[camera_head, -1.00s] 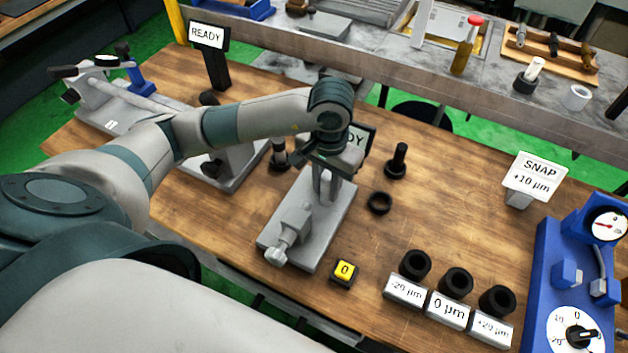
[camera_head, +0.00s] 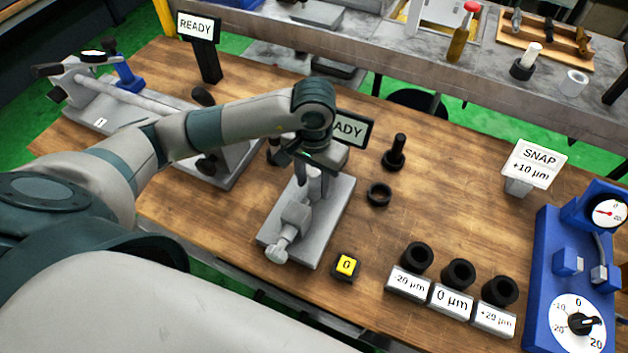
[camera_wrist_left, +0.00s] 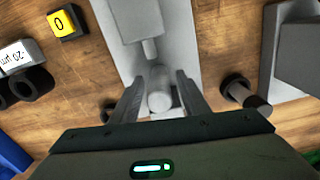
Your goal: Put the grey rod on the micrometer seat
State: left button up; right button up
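The grey micrometer seat (camera_head: 334,205) stands on the middle of the wooden table, with its thimble (camera_head: 279,248) toward the near left. The grey rod (camera_head: 313,186) is short and upright over the seat, under my left gripper (camera_head: 312,172). In the left wrist view the rod (camera_wrist_left: 160,92) shows nearly end-on between the two fingers of the left gripper (camera_wrist_left: 160,88), in line with the micrometer's spindle. A narrow gap shows on each side of it, so the fingers look open around it. Contact under the rod is hidden. My right gripper is not in view.
A yellow 0 button (camera_head: 346,265), a black ring (camera_head: 379,195) and a black plug (camera_head: 395,153) are near the seat. Labelled ring gauges (camera_head: 458,274) and a blue gauge stand (camera_head: 545,260) are at right.

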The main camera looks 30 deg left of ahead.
pick_arm(q)
jog(key=shift+r, duration=0.1)
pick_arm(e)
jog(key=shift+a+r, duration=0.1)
pick_arm(q)
jog(key=shift+r+p, duration=0.25)
jog(key=shift+p, duration=0.1)
notch_tip(320, 180, up, 12)
jog(key=shift+f+p, duration=0.25)
jog(key=shift+p, duration=1)
jog(key=shift+r, duration=0.1)
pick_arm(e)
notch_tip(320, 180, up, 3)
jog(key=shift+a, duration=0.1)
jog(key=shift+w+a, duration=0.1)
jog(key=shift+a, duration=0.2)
